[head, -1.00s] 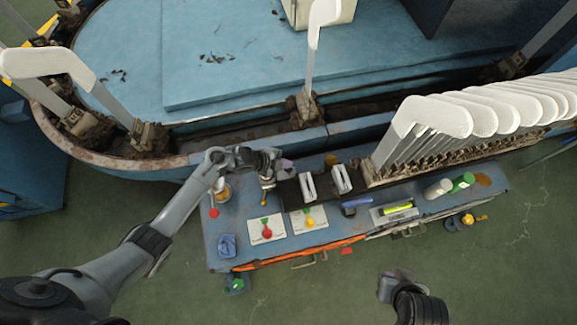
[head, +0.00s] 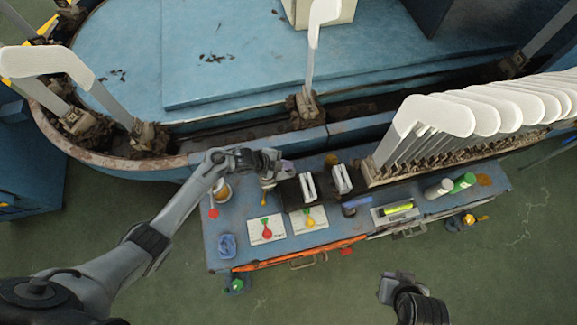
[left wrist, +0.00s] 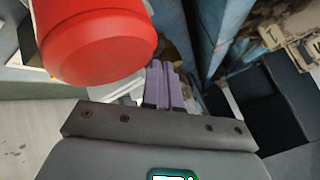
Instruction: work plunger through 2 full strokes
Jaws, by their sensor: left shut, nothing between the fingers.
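My left gripper (head: 284,168) is over the back left part of the blue bench. In the left wrist view its purple fingers (left wrist: 165,86) are shut together with nothing between them. A red rounded cylinder (left wrist: 100,45) fills the upper left there, close to the camera and beside the fingers; I cannot tell whether it is the plunger. In the head view a small pale upright piece with a yellow end (head: 264,200) shows just below the gripper, partly hidden by it. A tan container (head: 222,191) stands left of it. My right gripper (head: 397,287) hangs in front of the bench, its jaws unclear.
The blue bench (head: 218,246) carries two white cards (head: 267,229) with coloured pieces, two upright white-grey plates (head: 342,180), a tray with a yellow-green tube (head: 397,208), and white and green cylinders (head: 462,182). A row of white sock forms (head: 450,115) stands behind at right.

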